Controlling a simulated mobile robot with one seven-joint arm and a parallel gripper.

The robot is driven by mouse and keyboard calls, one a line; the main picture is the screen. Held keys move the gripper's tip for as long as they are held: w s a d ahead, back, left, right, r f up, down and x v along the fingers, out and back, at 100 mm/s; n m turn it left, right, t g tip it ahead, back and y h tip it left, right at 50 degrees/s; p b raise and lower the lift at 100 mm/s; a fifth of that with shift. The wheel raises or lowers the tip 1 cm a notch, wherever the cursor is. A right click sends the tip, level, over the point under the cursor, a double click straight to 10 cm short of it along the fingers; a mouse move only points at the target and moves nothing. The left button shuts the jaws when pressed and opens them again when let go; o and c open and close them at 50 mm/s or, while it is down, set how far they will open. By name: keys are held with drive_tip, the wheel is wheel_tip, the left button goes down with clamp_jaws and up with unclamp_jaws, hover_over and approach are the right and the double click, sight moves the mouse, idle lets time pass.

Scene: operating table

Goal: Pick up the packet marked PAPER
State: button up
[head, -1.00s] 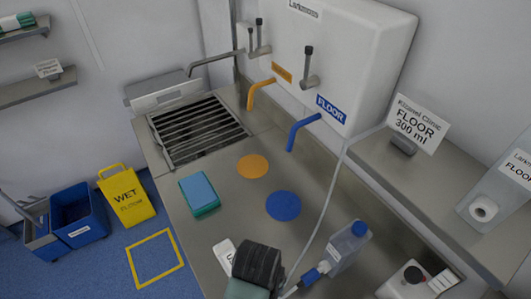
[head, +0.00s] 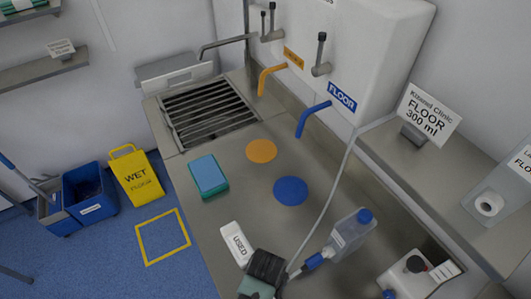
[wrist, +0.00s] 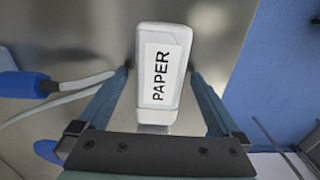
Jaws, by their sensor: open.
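The white packet marked PAPER (wrist: 160,68) shows in the middle of the wrist view, over the grey metal worktop. My gripper (wrist: 161,85) is open, with one finger on each side of the packet's near part. Gaps show between packet and fingers, so it is not gripped. How far the fingertips are above the worktop is hard to tell. In the head view my gripper (head: 262,272) is at the bottom, over the front of the worktop.
A bottle (head: 347,237) with a blue connector (head: 316,261) and hose is to the right. A blue-green sponge (head: 208,176), orange disc (head: 261,151) and blue disc (head: 290,191) lie farther back.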

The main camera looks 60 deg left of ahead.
drive_tip(key=shift+c, duration=0.2)
drive_tip(key=c, duration=1.4)
drive_tip(key=shift+r, duration=0.15)
